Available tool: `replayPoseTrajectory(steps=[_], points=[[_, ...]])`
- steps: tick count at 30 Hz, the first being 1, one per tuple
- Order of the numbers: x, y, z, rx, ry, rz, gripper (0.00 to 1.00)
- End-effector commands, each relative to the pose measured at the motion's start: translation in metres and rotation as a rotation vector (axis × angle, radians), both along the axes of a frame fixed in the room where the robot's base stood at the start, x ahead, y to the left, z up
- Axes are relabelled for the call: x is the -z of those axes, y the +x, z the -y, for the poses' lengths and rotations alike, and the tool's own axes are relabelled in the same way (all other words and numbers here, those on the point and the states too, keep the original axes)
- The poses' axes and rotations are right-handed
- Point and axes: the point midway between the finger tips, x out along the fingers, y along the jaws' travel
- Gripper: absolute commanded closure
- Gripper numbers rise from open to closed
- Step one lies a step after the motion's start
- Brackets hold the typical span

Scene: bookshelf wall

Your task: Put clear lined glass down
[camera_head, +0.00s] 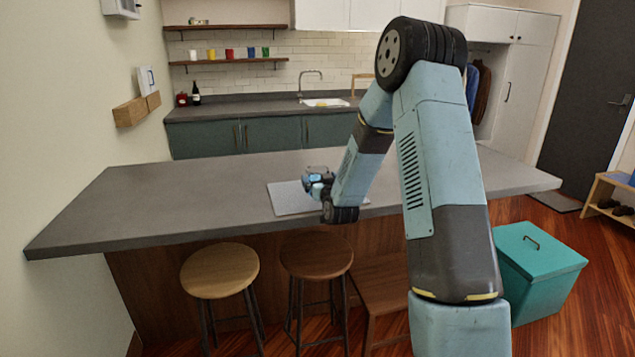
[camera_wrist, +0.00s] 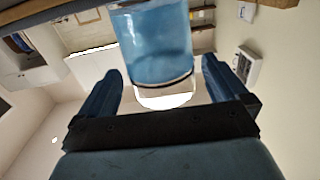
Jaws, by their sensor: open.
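The clear lined glass (camera_wrist: 152,45) looks blue-tinted, with a dark line near one end, in the wrist view. It lies between and just beyond the fingers of my gripper (camera_wrist: 160,72), with a gap visible on each side. My gripper is open. In the head view my gripper (camera_head: 318,184) is low over the grey mat (camera_head: 288,203) on the island counter (camera_head: 150,205). The glass is too small and too hidden there to tell whether its base touches the mat.
The counter is clear left of the mat. Two round stools (camera_head: 220,270) (camera_head: 316,255) stand along its front, and a teal box (camera_head: 535,272) stands at the right. A sink counter (camera_head: 240,107) and shelves with colored cups (camera_head: 230,54) are behind.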

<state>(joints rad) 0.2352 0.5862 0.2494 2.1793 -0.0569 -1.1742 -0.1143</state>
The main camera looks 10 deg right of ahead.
Motion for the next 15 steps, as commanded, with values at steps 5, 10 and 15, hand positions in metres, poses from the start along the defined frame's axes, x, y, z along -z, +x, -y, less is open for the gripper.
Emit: replayPoseTrajectory(steps=[5,10,15], points=[[0.001,-0.022,0.000,-0.001,-0.001,-0.002,0.00],[0.001,-0.055,0.001,-0.001,-0.001,-0.003,0.00],[0.001,-0.086,0.002,-0.001,0.000,-0.003,0.00]])
